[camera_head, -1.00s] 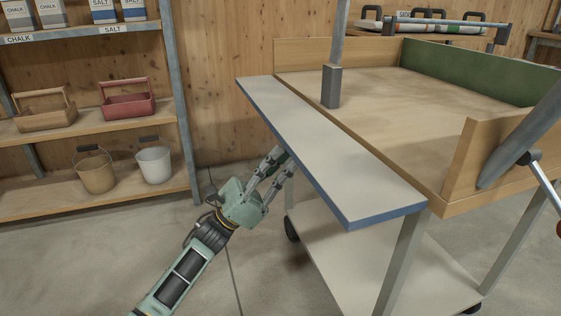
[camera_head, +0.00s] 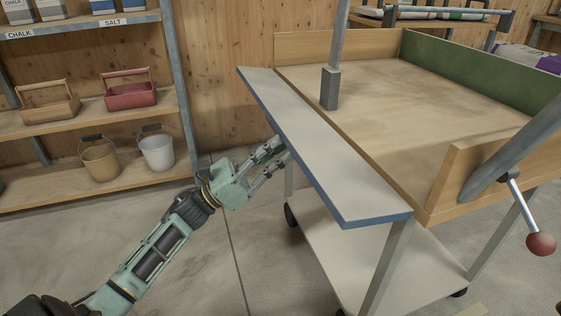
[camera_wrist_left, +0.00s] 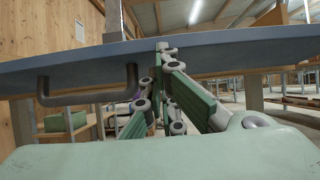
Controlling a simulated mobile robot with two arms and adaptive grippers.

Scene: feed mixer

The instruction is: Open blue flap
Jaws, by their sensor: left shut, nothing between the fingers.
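The blue flap (camera_head: 310,140) is a long pale board with blue edges along the left side of the wooden feed box. It stands out roughly level. In the left wrist view the flap (camera_wrist_left: 230,52) crosses the picture, with a dark bar handle (camera_wrist_left: 88,98) under it at the left. My left gripper (camera_head: 281,150) is at the flap's outer long edge, its fingers reaching beneath the board, so the tips are hidden in the head view. The fingers are shut and empty. I cannot tell whether they touch the flap. My right gripper is not in view.
The wooden box (camera_head: 380,110) has a green far wall and a grey post (camera_head: 330,88) near the flap. A crank with a red knob (camera_head: 541,243) is at the right. A lower shelf (camera_head: 370,260) lies below. Shelves with buckets (camera_head: 157,153) stand left; the floor between is clear.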

